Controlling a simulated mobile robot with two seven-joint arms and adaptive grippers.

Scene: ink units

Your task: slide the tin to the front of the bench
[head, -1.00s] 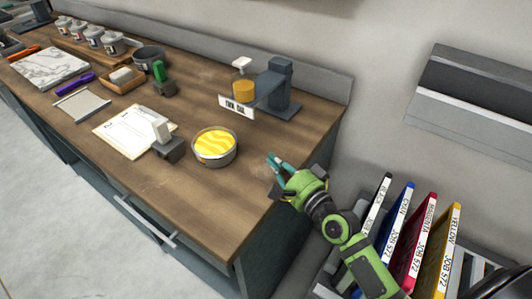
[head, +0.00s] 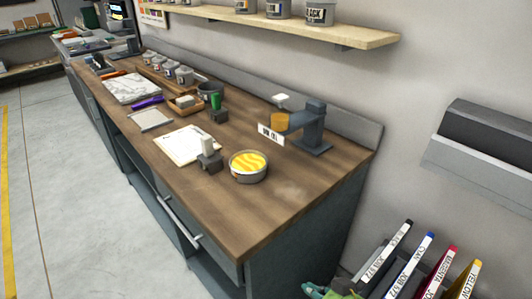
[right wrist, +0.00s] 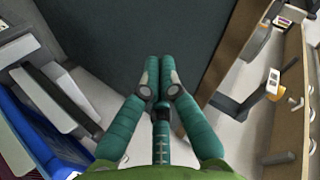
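The tin (head: 248,179) is a round grey open tin with yellow swirled contents. In the head view it stands upright on the wooden bench top (head: 225,215), near the front edge and towards the right end. My right gripper (head: 318,290) is at the bottom edge of the head view, partly cut off, low beyond the bench's right end and well apart from the tin. In the right wrist view my right gripper (right wrist: 160,62) has its green fingertips together with nothing between them. The tin is not clearly seen there. My left gripper is not in view.
Labelled upright folders (head: 420,270) stand right of the bench. The bench's right front corner is clear.

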